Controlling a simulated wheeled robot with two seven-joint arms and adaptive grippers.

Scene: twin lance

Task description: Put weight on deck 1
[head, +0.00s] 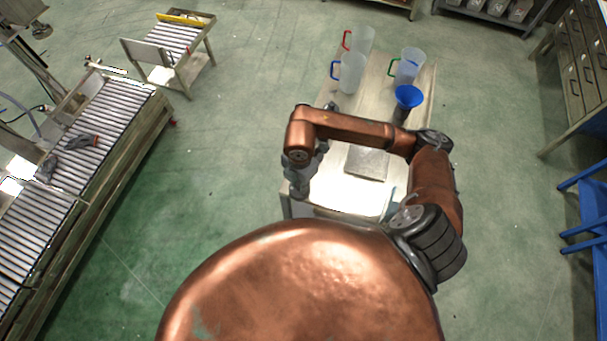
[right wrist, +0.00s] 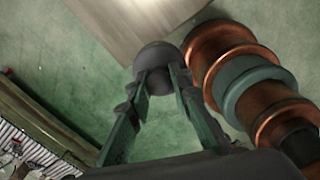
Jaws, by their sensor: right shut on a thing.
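My right gripper (right wrist: 158,82) is shut on a dark grey rounded thing, the likely weight (right wrist: 157,56), at its fingertips in the right wrist view. In the head view my right gripper (head: 300,188) hangs at the near left edge of the metal table (head: 330,201); the held thing is not clear there. A flat grey plate (head: 367,163) lies on the table, to the right of the gripper and partly behind my arm. No label shows which thing is deck 1. My left gripper is not in view.
Jugs with red (head: 361,40), blue (head: 349,73) and green (head: 408,66) handles stand at the table's far end, with a blue funnel (head: 407,97) nearer. A roller conveyor (head: 100,130) holding gloves (head: 80,141) is at left. Green floor between is clear.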

